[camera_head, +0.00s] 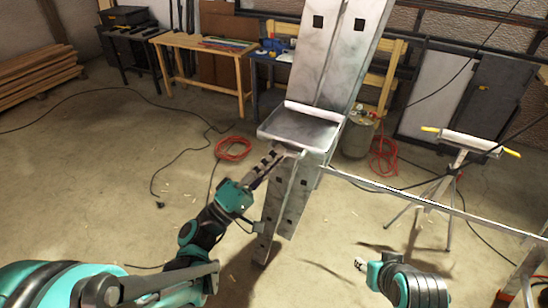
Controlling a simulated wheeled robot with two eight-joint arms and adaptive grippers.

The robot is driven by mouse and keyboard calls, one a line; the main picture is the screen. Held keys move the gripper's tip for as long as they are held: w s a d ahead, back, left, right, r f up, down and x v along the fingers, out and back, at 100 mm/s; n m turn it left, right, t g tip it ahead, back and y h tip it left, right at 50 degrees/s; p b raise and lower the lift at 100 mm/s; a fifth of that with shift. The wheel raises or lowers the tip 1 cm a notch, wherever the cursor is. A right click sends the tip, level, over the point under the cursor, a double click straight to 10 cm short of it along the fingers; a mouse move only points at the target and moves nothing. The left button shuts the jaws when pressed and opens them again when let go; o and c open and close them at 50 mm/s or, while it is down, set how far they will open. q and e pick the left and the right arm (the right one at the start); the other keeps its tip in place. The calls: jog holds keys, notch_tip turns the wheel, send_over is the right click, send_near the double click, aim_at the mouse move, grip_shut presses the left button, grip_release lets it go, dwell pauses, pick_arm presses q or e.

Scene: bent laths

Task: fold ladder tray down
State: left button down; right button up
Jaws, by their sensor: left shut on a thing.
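A grey metal ladder (338,50) stands upright in the middle, with square dark holes in its broad rails. Its tray (300,128) sticks out toward me at mid-height and looks about level, with a raised rim. My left gripper (276,157) reaches up from the lower left and is shut on the front edge of the tray, at its underside; the exact contact is small and partly hidden. My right gripper (361,265) shows low at the right, apart from the ladder. Its fingers are too small to read.
A long bar (430,202) runs from the ladder to the lower right. A roller stand (468,142) stands at the right. Orange hose coils (234,148) and black cables lie on the floor. A workbench (205,45) and stacked planks (38,70) are behind. The left floor is mostly clear.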

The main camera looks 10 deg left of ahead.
pick_arm(q)
jog(key=c, duration=1.9)
grip_release()
jog(key=shift+w+f+y, duration=0.15)
jog(key=shift+f+y, duration=0.15)
jog(key=shift+c, duration=0.2)
jog(key=shift+w+d+f, duration=0.1)
jog(key=shift+w, duration=0.25)
jog(key=shift+s, duration=0.1)
jog(key=v, duration=0.7)
jog(key=shift+s+f, duration=0.1)
jog(key=shift+s, duration=0.05)
